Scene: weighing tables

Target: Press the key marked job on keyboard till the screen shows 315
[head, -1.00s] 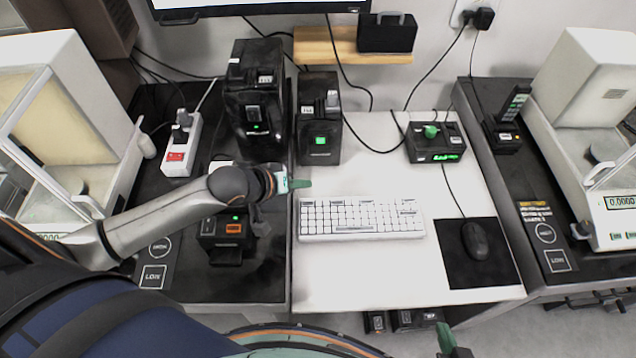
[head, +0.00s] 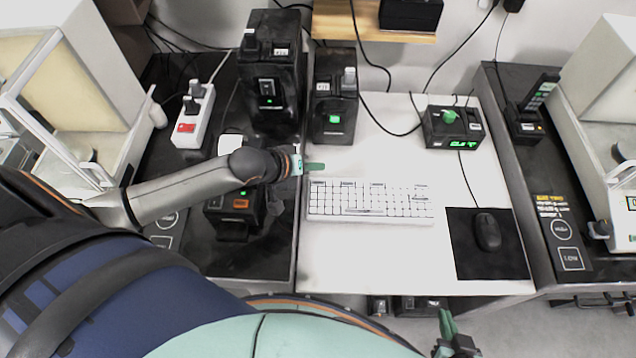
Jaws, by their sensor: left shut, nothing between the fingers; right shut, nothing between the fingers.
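The white keyboard (head: 370,203) lies on the white table top. Its key markings are too small to read. My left gripper (head: 318,167) comes in from the left and is shut and empty, with its green fingertips just above the keyboard's upper left corner in the picture. I cannot tell its height above the table. My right gripper (head: 446,325) is shut and empty at the bottom edge of the head view, in front of the table.
A black mouse (head: 487,232) lies on a dark mat (head: 515,262) right of the keyboard. A black box with a green knob (head: 449,116) stands behind. Black devices (head: 270,75) stand at the back left. Balances flank both sides. White table (head: 400,270) is clear in front.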

